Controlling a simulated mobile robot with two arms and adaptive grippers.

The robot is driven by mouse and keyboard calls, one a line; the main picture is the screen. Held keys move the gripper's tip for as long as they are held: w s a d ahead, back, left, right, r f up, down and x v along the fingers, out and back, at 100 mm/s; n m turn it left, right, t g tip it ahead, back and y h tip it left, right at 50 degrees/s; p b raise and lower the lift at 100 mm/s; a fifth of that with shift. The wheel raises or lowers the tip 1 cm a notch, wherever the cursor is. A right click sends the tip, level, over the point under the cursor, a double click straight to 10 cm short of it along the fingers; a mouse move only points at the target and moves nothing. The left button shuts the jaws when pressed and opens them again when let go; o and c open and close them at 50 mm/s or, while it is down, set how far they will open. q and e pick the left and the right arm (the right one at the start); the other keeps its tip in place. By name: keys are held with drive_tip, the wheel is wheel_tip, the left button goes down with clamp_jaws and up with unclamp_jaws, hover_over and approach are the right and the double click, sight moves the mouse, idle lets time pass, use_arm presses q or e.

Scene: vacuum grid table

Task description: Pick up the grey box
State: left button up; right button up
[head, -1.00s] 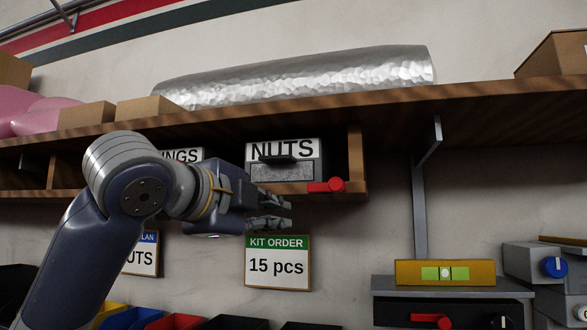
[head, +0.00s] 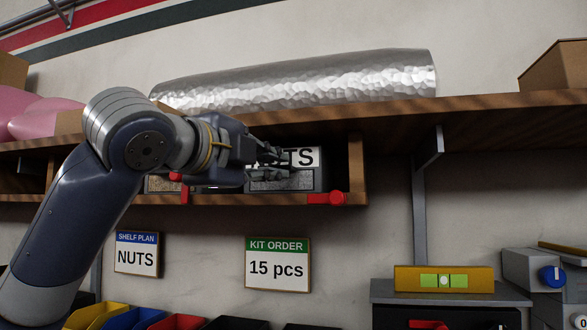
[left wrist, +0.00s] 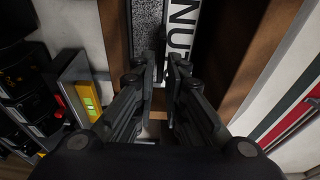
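The grey box (head: 310,181) sits in the right end of the wooden shelf's lower compartment. It has a speckled grey front and a white NUTS label, partly hidden by my left gripper. My left gripper (head: 283,164) is in front of the box, its fingers level with the label and front. In the left wrist view, the grey box (left wrist: 147,22) stands ahead of the gripper (left wrist: 166,72) with its label turned sideways. The two fingers are apart, with a dark handle just ahead of them. I cannot tell whether they touch it. My right gripper is not in view.
The wooden shelf (head: 470,110) overhangs the box, and a red clamp-like part (head: 326,198) is at the compartment's lower edge. Another box (head: 158,184) stands to the left. Kit order sign (head: 278,265) and shelf plan sign (head: 137,256) hang below.

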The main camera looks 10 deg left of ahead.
sight(276, 166)
use_arm(q)
drive_tip(key=p+x, duration=0.2)
drive_tip(key=x, duration=0.1)
drive_tip(key=shift+w+a+r, duration=0.15)
drive_tip(key=shift+w, duration=0.45)
drive_tip(key=shift+s, duration=0.15)
clamp_jaws()
drive_tip(key=shift+s, duration=0.1)
drive_tip(key=shift+r, duration=0.15)
